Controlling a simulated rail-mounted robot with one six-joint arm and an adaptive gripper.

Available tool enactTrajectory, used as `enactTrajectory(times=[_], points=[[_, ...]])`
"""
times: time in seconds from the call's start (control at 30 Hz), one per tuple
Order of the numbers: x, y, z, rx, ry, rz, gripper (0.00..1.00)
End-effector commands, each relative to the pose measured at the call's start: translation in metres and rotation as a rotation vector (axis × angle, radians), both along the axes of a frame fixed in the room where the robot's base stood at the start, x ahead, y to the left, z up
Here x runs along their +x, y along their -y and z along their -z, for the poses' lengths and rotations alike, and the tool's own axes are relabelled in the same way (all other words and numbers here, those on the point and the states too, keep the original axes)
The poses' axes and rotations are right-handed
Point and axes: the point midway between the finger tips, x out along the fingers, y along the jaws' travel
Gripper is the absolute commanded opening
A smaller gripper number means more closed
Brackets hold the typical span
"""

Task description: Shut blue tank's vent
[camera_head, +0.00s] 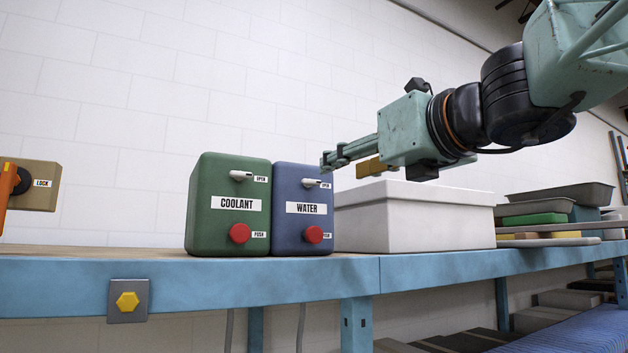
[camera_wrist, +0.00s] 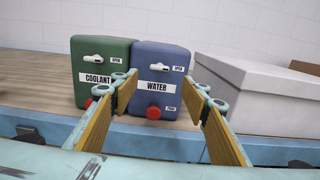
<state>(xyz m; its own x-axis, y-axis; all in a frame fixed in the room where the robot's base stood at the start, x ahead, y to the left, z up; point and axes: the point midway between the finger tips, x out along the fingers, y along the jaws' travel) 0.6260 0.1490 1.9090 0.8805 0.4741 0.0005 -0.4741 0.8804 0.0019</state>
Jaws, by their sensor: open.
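The blue tank (camera_head: 300,238) labelled WATER stands on the bench beside the green tank (camera_head: 213,223) labelled COOLANT. The blue tank's vent lever (camera_head: 312,183) is a white handle near its top, lying roughly level, with an OPEN tag at its right. In the wrist view the same lever (camera_wrist: 160,67) shows above the WATER label. A red button (camera_head: 314,234) with a PUSH tag sits low on the blue tank. My gripper (camera_head: 325,162) is open and empty, in front of the blue tank near lever height. In the wrist view its fingers (camera_wrist: 168,90) frame the blue tank.
The green tank has its own white lever (camera_head: 241,175) and red button (camera_head: 240,233). A white box (camera_head: 415,218) stands right of the blue tank. A tan LOCK box (camera_head: 40,186) is at far left. The blue bench edge (camera_head: 200,284) runs along the front. Trays (camera_head: 540,207) lie at right.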

Motion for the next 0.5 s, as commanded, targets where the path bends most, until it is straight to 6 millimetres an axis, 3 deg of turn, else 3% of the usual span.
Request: enactTrajectory(times=[0.5], points=[[0.02, -0.011, 0.0, -0.001, 0.0, -0.002, 0.42]])
